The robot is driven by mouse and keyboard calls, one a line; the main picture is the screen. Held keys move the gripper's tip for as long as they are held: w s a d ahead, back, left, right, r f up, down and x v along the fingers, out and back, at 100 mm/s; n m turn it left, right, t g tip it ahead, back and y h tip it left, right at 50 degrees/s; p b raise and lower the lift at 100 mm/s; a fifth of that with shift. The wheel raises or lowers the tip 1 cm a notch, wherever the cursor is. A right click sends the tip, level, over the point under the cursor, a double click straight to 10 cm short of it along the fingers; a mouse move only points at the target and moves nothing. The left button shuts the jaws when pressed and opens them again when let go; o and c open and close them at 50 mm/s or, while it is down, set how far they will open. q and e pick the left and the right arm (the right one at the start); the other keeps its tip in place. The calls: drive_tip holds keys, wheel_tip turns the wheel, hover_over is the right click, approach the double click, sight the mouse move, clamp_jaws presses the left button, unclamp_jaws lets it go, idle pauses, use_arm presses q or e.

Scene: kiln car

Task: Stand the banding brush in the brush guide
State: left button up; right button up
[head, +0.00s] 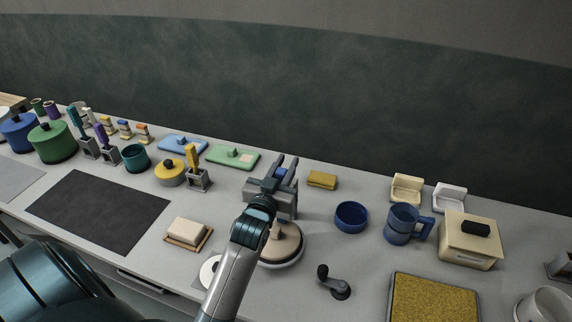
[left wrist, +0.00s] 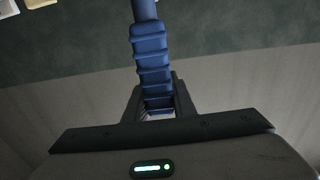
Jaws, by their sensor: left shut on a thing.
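My left gripper (head: 283,171) is above the bench, near the middle of the head view. It is shut on a blue ribbed handle, which I take to be the banding brush (left wrist: 151,60); the handle fills the gap between the fingers in the left wrist view. In the head view only a little blue shows between the fingers, and the bristles are hidden. Grey block holders on the left hold upright brushes: teal (head: 75,119), purple (head: 101,134) and yellow (head: 192,156). I cannot tell which holder is the brush guide. My right gripper is out of view.
A banding wheel (head: 284,263) with a clay piece stands beneath my left arm. To the right are a blue bowl (head: 351,218), blue mug (head: 399,226), cream box (head: 467,249) and gold tray (head: 392,305). A grey block (head: 560,268) is cut off at the right edge.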

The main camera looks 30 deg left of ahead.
sight(279, 178)
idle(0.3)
use_arm(q)
drive_tip(key=o, duration=1.1)
drive_tip(key=shift+o, duration=0.2)
drive_tip(key=shift+f, duration=0.1)
drive_tip(key=shift+s+d, duration=0.1)
drive_tip(key=shift+s, duration=0.1)
drive_tip(key=shift+p+v, duration=0.45)
drive_tip(key=shift+v, duration=0.7)
drive_tip(key=shift+p+v, duration=0.75)
drive_tip(key=shift+v, duration=1.85)
drive_tip(key=shift+s, duration=0.15)
